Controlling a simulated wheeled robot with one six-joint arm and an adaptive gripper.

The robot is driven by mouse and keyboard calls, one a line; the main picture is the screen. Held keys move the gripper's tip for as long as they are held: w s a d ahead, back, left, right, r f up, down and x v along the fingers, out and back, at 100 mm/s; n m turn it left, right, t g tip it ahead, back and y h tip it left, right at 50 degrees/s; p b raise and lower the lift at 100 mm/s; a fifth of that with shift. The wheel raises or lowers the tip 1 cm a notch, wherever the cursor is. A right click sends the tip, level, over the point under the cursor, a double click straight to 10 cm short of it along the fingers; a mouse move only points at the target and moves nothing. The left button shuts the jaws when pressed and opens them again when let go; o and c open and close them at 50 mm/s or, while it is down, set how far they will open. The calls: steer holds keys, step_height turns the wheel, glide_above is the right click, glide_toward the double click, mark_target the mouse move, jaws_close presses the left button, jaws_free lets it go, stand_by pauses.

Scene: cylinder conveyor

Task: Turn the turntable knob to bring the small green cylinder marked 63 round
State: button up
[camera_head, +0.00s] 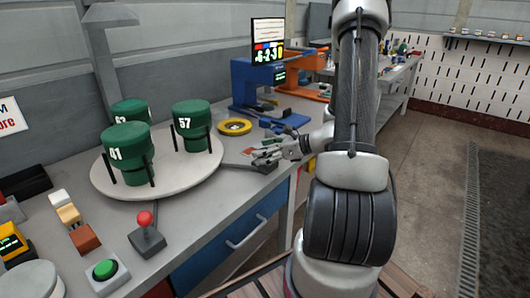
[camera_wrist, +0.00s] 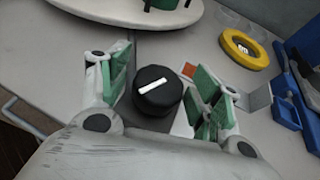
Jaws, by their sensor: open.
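The turntable (camera_head: 165,190) is a pale round disc on the bench, and its edge shows at the top of the wrist view (camera_wrist: 120,12). It bears three green cylinders in black holders: one marked 61 (camera_head: 128,155) at front left, one marked 57 (camera_head: 192,125) at right, and one at the back (camera_head: 130,108), partly hidden, whose label looks like 63. The black knob (camera_wrist: 157,92) has a white pointer line, tilted up to the right. My gripper (camera_wrist: 160,78) is open, with its green-padded fingers on either side of the knob, apparently not touching it. In the head view my gripper (camera_head: 268,152) is right of the turntable.
A yellow tape ring (camera_head: 235,127) lies behind my gripper. A blue machine (camera_head: 258,85) with a display stands at the back. A red-knobbed joystick (camera_head: 146,232) and a green button (camera_head: 104,270) are at the front left. A blue drawer (camera_head: 240,235) is below the bench top.

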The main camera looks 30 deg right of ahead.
steer(key=c, duration=1)
steer(key=shift+o, duration=0.2)
steer(key=shift+n+y, duration=0.3)
steer(key=n+g+y, duration=0.2)
steer(key=n+g, duration=0.1)
steer(key=shift+n+g+y, duration=0.3)
steer(key=shift+n+g, duration=0.1)
steer(key=shift+n+g+y, duration=0.5)
steer(key=shift+n+g, duration=0.4)
steer(key=shift+g, duration=0.1)
steer(key=shift+n+g+y, duration=0.5)
steer(key=shift+n+g, duration=0.8)
steer(key=shift+g, duration=0.1)
steer(key=shift+n+g, duration=2.2)
steer(key=shift+g, duration=0.4)
steer(key=shift+n+g+h, duration=1.1)
steer(key=shift+n+g, duration=1.1)
steer(key=shift+g, duration=0.2)
